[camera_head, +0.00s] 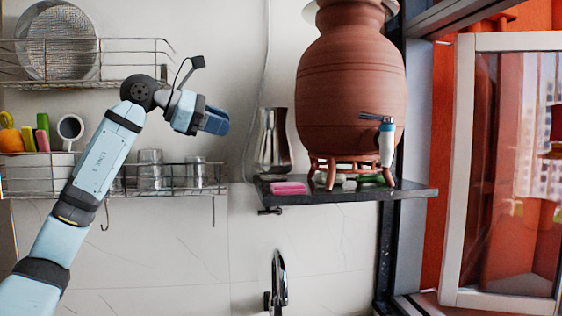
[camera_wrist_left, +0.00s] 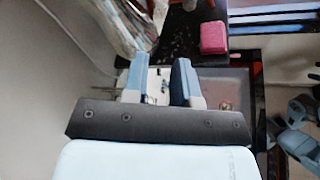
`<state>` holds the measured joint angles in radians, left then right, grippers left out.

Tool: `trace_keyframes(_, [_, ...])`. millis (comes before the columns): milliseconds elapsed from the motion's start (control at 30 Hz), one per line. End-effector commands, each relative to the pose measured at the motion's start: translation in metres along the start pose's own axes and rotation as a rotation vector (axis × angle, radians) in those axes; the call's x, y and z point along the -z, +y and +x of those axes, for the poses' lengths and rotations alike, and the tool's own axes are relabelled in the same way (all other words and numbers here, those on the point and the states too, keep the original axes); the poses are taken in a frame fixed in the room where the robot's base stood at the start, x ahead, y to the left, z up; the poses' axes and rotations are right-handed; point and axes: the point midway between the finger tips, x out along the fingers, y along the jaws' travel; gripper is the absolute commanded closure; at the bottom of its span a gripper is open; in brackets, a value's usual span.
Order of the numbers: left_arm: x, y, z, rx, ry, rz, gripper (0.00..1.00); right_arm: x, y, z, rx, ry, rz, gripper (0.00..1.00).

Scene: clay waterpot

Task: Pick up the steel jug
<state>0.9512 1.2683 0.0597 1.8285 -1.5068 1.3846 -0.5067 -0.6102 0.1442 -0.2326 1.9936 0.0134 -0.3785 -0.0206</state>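The steel jug (camera_head: 273,142) stands upright at the left end of a dark shelf, left of the clay waterpot (camera_head: 350,80). My left gripper (camera_head: 217,122) is in the air left of the jug and apart from it, with its blue fingers pointing right. In the left wrist view its two fingers (camera_wrist_left: 160,82) stand apart with nothing between them. A shiny, blurred silver shape, apparently the jug (camera_wrist_left: 125,25), lies beyond the fingertips towards the upper left there.
The dark shelf (camera_head: 415,192) also holds a pink block (camera_head: 289,188), seen too in the left wrist view (camera_wrist_left: 213,38). The pot has a tap (camera_head: 387,140) and a stand. Wire racks (camera_head: 185,178) with glasses are at left. A faucet (camera_head: 279,280) is below; an open window (camera_head: 510,170) is at right.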

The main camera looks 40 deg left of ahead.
Motion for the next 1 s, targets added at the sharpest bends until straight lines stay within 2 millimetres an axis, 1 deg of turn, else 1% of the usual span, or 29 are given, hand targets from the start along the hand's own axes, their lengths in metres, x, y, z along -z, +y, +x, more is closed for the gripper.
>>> trace_keyframes(33, [-0.003, 0.0, 0.011, 0.006, -0.003, -0.001, 0.74, 0.001, -0.004, -0.005, 0.004, -0.007, 0.004, 0.13])
trace_keyframes(100, [-0.003, 0.0, 0.026, 0.007, -0.003, -0.002, 0.74, 0.001, -0.007, -0.008, 0.009, -0.012, 0.008, 0.13])
trace_keyframes(200, [-0.003, 0.0, 0.045, 0.007, -0.004, -0.003, 0.74, 0.005, -0.009, -0.01, 0.011, -0.012, 0.012, 0.13])
trace_keyframes(300, [-0.002, 0.0, 0.059, 0.006, -0.004, -0.003, 0.74, 0.009, -0.009, -0.011, 0.01, -0.009, 0.011, 0.13])
trace_keyframes(533, [-0.003, 0.0, 0.076, 0.006, -0.003, -0.003, 0.74, 0.017, -0.004, -0.012, 0.002, -0.002, 0.008, 0.13])
trace_keyframes(700, [-0.005, 0.001, 0.102, 0.008, -0.004, -0.004, 0.74, 0.027, -0.002, -0.019, 0.0, 0.0, 0.006, 0.13])
trace_keyframes(800, [-0.004, 0.001, 0.114, 0.007, -0.004, -0.004, 0.74, 0.03, -0.002, -0.02, 0.0, 0.002, 0.006, 0.13])
trace_keyframes(900, [-0.003, 0.001, 0.12, 0.005, -0.004, -0.003, 0.74, 0.031, -0.002, -0.021, 0.0, 0.003, 0.005, 0.13])
trace_keyframes(1000, [-0.002, 0.001, 0.121, 0.005, -0.003, -0.003, 0.74, 0.03, -0.002, -0.02, 0.0, 0.002, 0.005, 0.13])
